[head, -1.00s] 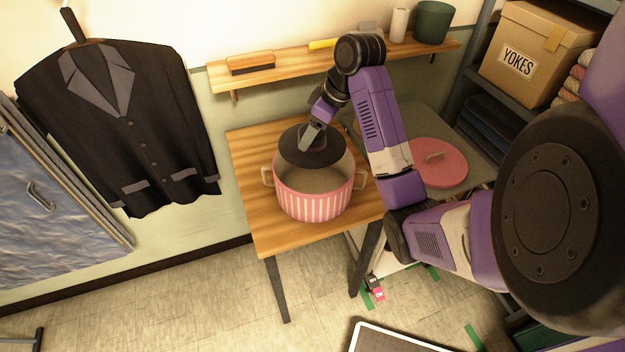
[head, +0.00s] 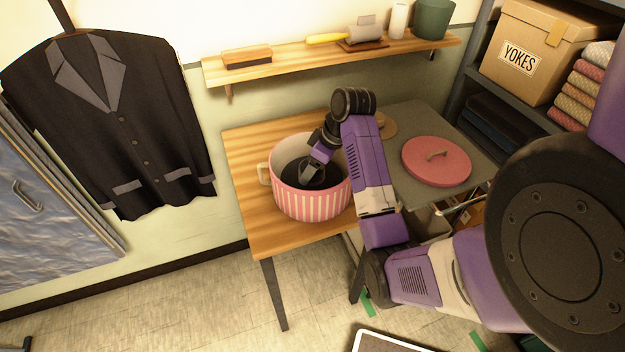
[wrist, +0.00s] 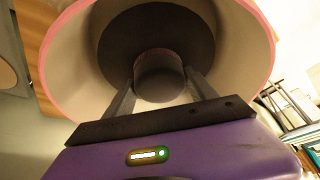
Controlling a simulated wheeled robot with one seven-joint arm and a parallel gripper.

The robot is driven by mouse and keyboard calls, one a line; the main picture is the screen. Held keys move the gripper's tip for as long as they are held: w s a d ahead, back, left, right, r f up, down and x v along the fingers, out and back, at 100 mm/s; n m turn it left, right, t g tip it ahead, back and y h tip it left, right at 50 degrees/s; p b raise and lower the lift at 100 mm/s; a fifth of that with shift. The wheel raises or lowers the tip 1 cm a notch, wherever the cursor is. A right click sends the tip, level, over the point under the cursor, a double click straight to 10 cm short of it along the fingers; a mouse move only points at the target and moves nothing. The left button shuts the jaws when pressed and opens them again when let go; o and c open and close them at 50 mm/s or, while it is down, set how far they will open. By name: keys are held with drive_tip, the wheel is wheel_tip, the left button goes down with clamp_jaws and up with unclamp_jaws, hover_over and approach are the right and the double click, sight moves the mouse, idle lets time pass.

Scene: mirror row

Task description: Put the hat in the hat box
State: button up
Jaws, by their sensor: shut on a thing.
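The hat box (head: 312,203) is a round pink-and-white striped box with side handles, open at the top, on the wooden table. The black hat (head: 325,172) is inside the box, below its rim. In the wrist view the hat's wide dark brim (wrist: 120,45) faces me within the pale box wall (wrist: 245,50). My gripper (head: 308,172) reaches down into the box and is shut on the hat's crown (wrist: 160,75). Whether the hat touches the box floor is hidden. The pink round lid (head: 436,162) lies apart on the grey surface to the right.
The wooden table (head: 250,225) has bare room left of the box. A wall shelf (head: 300,75) behind holds a brush, a yellow-handled tool and a green pot. A black jacket (head: 110,120) hangs at left. A carton marked YOKES (head: 530,55) stands on the right rack.

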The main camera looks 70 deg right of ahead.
sight(312, 179)
drive_tip(key=shift+f, duration=2.25)
drive_tip(key=shift+f, duration=0.1)
drive_tip(key=o, duration=1.4)
drive_tip(key=v, duration=1)
drive_tip(key=shift+r+p, duration=0.35)
drive_tip(key=shift+p, duration=0.05)
drive_tip(key=shift+p+v, duration=0.85)
drive_tip(key=shift+p, duration=0.2)
drive_tip(key=shift+f, duration=0.1)
